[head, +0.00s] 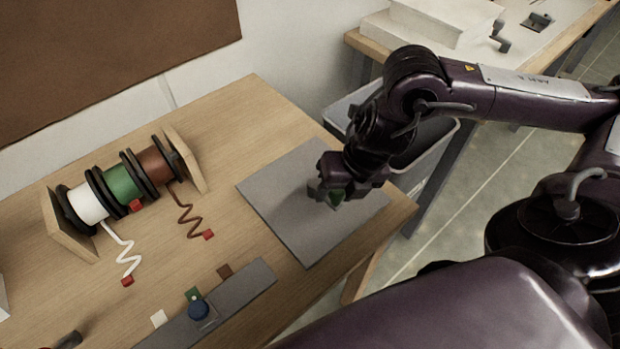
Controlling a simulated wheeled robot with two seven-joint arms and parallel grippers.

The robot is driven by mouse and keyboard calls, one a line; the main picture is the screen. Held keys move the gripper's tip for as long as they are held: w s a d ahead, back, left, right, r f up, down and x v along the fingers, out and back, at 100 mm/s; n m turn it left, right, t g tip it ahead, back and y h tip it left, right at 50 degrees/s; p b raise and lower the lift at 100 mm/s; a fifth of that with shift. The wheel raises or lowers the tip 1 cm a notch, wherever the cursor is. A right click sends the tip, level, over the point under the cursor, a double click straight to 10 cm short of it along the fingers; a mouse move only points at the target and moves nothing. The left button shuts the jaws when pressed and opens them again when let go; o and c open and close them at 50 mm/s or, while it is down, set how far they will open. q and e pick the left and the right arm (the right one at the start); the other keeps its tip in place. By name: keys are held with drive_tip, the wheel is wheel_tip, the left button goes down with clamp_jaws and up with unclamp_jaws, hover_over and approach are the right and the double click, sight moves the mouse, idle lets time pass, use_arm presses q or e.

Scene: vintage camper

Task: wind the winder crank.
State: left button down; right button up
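I cannot make out a winder crank for certain. A spool rack (192,160) with wooden end plates stands on the wooden table at the left. It carries a white spool (88,203), a green spool (122,184) and a brown spool (153,166). My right gripper (337,200) points down over the grey mat (285,205), right of the rack and apart from it. My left gripper is out of view.
A grey bar (245,288) with coloured tags and a blue knob (199,309) lies at the front edge. Red-tipped white and brown wires hang from the spools. A grey bin (436,143) stands behind my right arm. A second table (369,47) holds white blocks.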

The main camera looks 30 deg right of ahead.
drive_tip(key=shift+o, duration=0.4)
drive_tip(key=shift+w, duration=0.1)
wheel_tip(320, 180, up, 5)
drive_tip(key=p, duration=0.4)
drive_tip(key=shift+d+r, duration=0.1)
idle(0.3)
drive_tip(key=shift+r, duration=0.3)
drive_tip(key=p+v, duration=0.1)
drive_tip(key=v, duration=0.6)
